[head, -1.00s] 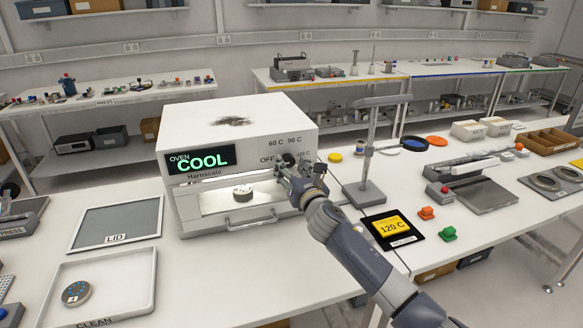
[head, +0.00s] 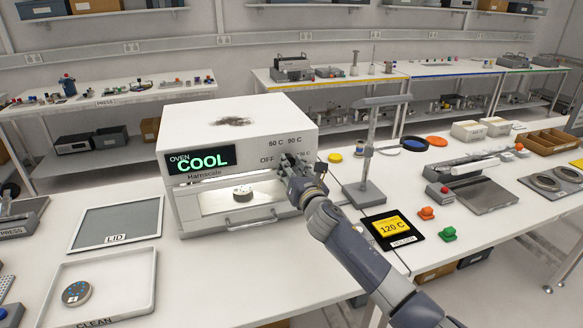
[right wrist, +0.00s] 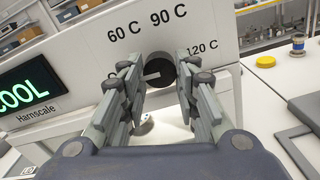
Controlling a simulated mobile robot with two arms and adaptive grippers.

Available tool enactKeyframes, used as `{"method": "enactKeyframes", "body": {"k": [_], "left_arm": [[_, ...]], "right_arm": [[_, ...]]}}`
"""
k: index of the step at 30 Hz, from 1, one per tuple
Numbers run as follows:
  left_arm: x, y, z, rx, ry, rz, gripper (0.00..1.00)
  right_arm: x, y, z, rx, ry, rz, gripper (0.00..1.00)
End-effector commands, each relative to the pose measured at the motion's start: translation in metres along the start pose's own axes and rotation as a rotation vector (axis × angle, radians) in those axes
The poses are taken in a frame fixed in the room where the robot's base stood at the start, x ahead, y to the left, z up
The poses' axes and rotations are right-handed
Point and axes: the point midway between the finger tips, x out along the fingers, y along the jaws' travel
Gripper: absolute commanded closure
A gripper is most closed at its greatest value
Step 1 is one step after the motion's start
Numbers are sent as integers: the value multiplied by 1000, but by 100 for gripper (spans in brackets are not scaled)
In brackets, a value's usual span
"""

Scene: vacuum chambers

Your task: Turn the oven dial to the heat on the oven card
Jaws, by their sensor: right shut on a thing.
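The white oven (head: 240,123) stands on the bench, and its display (head: 203,160) reads COOL. Its round black dial (right wrist: 160,72) is on the front panel among the marks 60 C, 90 C and 120 C; OFF shows in the head view. The dial's pale pointer line points left, toward the side where OFF is. My right gripper (head: 292,166) is at the dial; in the right wrist view its fingers (right wrist: 160,66) are on either side of it, shut on it. The oven card (head: 392,228), yellow on black, reads 120 C. My left gripper is out of view.
A grey stand (head: 368,190) is close to the right of the oven. The oven's door handle (head: 250,222) sticks out below the lit window. A LID tray (head: 117,226) and a CLEAN tray (head: 130,285) lie to the left.

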Motion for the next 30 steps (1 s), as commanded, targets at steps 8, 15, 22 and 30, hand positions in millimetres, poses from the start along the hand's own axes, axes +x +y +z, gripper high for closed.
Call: {"method": "enactKeyframes", "body": {"k": [8,15,22,30], "left_arm": [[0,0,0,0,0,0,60],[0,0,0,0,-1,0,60],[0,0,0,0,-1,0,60],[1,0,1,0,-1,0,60]], "right_arm": [[0,1,0,169,0,0,95],[0,0,0,394,0,-1,95],[0,1,0,613,0,-1,95],[0,1,0,871,0,0,95]]}}
